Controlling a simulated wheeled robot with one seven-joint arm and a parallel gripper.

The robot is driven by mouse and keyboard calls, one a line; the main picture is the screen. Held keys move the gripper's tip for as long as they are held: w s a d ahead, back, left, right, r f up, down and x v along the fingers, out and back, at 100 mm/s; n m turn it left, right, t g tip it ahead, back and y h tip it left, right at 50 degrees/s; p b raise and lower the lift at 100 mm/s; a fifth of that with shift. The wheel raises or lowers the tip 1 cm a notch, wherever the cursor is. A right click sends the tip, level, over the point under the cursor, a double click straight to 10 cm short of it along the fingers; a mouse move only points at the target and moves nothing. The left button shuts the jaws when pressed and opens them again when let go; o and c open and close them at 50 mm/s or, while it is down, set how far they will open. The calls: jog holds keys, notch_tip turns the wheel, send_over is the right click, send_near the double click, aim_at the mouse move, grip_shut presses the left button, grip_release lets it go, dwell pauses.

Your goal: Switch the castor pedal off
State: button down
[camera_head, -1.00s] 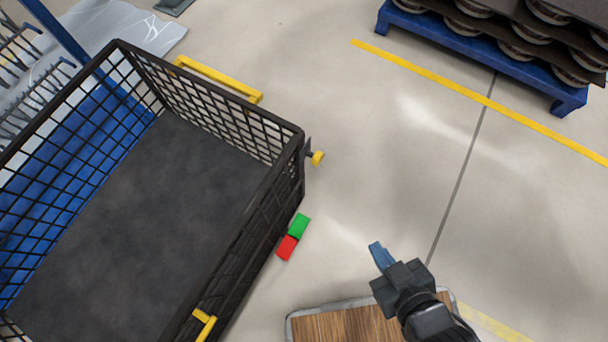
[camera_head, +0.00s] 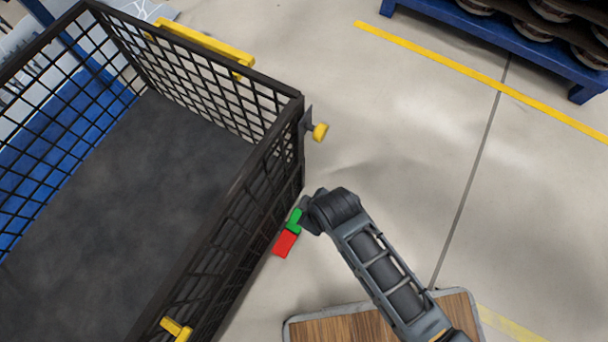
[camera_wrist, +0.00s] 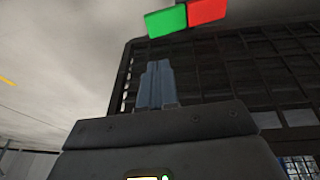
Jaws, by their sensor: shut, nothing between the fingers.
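The castor pedal sits low at the outer right side of the black mesh cart (camera_head: 270,170). It has a green half (camera_head: 294,221) and a red half (camera_head: 285,243). In the head view my arm's end covers part of the green half and hides my fingers. In the wrist view the green half (camera_wrist: 165,22) and the red half (camera_wrist: 207,11) show at the top edge, beyond the fingertips. My gripper (camera_wrist: 155,66) has its blue fingers together, with nothing between them. It points towards the cart's mesh side, below the green half in the picture. I see no clear contact with the pedal.
The cart has a yellow knob (camera_head: 320,132) at its corner and yellow handles (camera_head: 205,46). A blue rack (camera_head: 530,50) with metal parts stands at the top right behind a yellow floor line (camera_head: 450,72).

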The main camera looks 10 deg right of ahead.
jog(key=b, duration=0.7)
send_near(300, 212)
jog(key=x, duration=0.5)
jog(key=shift+w+d+f, duration=0.1)
jog(key=shift+w+f, duration=0.05)
jog(key=shift+f, duration=0.45)
jog(key=shift+w+d+f, duration=0.15)
jog(key=shift+f, duration=0.05)
jog(key=shift+g+y, duration=0.3)
jog(key=shift+w+d+f+g+y+b, duration=0.3)
jog(key=shift+w+f+g+y+b, duration=0.15)
jog(key=shift+f+g+y+b, duration=0.2)
jog(key=shift+f+g, duration=0.25)
jog(key=shift+w+d+f+b, duration=0.15)
jog(key=shift+f+b, duration=0.2)
jog(key=shift+f, duration=0.05)
jog(key=shift+w+d+f+b, duration=0.1)
jog(key=shift+f+b, duration=0.25)
jog(key=shift+f, duration=0.1)
